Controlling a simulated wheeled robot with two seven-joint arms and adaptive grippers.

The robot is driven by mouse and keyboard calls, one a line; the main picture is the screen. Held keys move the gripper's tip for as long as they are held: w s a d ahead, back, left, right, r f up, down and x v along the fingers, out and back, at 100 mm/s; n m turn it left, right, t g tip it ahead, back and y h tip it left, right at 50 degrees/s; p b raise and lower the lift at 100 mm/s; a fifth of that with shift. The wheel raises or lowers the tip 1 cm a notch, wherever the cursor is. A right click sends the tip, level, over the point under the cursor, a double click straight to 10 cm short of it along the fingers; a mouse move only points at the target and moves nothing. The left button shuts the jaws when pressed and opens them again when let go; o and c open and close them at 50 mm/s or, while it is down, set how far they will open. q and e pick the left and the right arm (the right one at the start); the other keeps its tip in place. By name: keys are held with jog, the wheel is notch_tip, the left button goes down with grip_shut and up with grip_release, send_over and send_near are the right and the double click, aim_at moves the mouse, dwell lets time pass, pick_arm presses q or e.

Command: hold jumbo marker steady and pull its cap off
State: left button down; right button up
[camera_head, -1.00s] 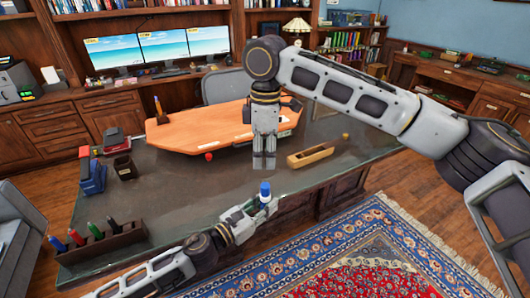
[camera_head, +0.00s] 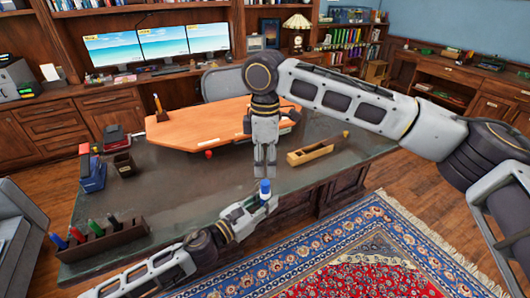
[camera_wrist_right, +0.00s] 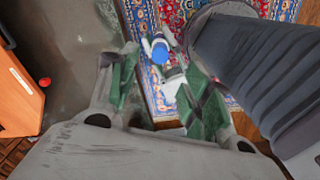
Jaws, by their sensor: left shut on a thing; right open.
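The jumbo marker has a blue cap (camera_head: 265,186) on top and a white body. It stands roughly upright in my left gripper (camera_head: 262,204), which is shut on its body just off the desk's front edge. My right gripper (camera_head: 265,172) points straight down right above the cap, with its fingers open. In the right wrist view, the blue cap (camera_wrist_right: 160,52) shows near the gap between the green-padded fingers of my right gripper (camera_wrist_right: 160,85). I cannot tell whether the fingertips overlap the cap's height. Most of the marker's lower body is hidden by the left fingers.
A dark desk (camera_head: 190,195) lies behind the grippers. A rack (camera_head: 105,240) with several markers stands at its left front. A wooden tray (camera_head: 310,151) lies to the right of my right gripper. A patterned rug (camera_head: 350,250) covers the floor in front.

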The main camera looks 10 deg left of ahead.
aim_at(265, 182)
jog(key=shift+f, duration=4.4)
grip_shut()
jog(key=shift+r, duration=1.25)
jog(key=shift+r, duration=1.95)
